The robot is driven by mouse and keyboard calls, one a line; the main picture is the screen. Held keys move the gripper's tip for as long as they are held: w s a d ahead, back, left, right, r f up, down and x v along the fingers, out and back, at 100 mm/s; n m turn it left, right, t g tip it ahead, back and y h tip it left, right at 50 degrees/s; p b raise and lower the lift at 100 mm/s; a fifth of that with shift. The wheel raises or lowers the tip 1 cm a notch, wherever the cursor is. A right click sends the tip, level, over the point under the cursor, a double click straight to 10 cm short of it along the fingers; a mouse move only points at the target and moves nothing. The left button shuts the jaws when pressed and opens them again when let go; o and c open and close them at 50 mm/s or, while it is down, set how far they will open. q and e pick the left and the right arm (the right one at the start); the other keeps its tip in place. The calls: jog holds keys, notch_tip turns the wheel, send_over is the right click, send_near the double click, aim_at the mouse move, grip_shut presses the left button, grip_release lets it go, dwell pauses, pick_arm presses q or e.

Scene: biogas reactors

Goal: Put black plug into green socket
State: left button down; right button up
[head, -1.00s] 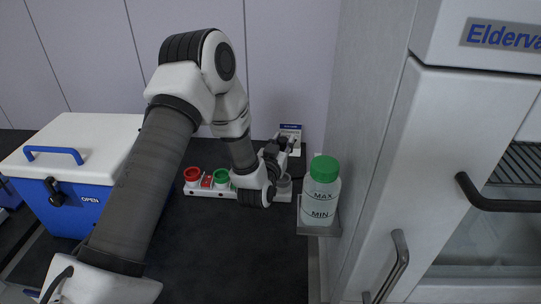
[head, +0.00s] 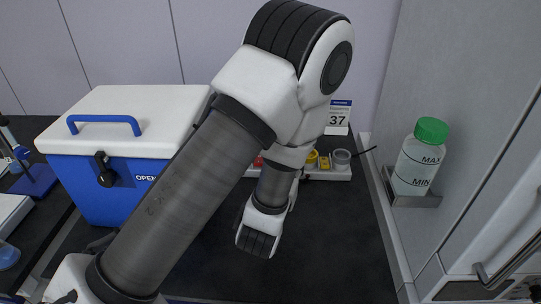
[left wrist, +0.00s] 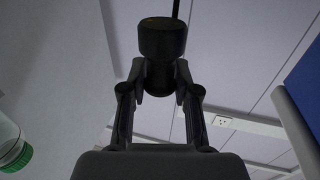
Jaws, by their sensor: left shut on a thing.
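My left gripper (left wrist: 160,82) is shut on the black plug (left wrist: 162,40), a short dark cylinder with a cable rising from it in the left wrist view. In the head view my own arm hides this gripper and the plug. A white socket strip (head: 345,175) lies by the back wall in the head view. The red socket (head: 258,162) shows partly beside my arm; the yellow socket (head: 312,158) and grey socket (head: 341,158) show to its right. The green socket is hidden behind my arm. My right gripper is not in view.
A blue cooler box (head: 95,185) with a white lid stands at left. A green-capped bottle (head: 417,165) sits in a holder on the right side wall. A small calendar card (head: 338,117) stands behind the strip. The dark table front (head: 335,240) is clear.

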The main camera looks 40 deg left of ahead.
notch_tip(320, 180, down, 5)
jog(key=b, duration=0.4)
pick_arm(q)
jog(key=w+a+p, duration=0.1)
jog(key=w+a, duration=0.2)
jog(key=w+a+f+p, duration=0.1)
jog(key=w+a+p, duration=0.1)
jog(key=w+a, duration=0.1)
jog(key=w+a+p, duration=0.1)
jog(key=w+a, duration=0.3)
jog(key=a, duration=0.1)
jog(key=shift+f, duration=0.15)
jog(key=f, duration=0.3)
jog(key=shift+w+a+p, duration=0.15)
jog(key=shift+w+p, duration=0.1)
jog(key=shift+p, duration=0.15)
jog(key=shift+w+f, duration=0.1)
jog(key=shift+f, duration=0.35)
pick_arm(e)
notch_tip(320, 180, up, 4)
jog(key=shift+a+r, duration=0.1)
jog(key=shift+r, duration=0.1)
pick_arm(q)
jog(key=shift+f, duration=0.15)
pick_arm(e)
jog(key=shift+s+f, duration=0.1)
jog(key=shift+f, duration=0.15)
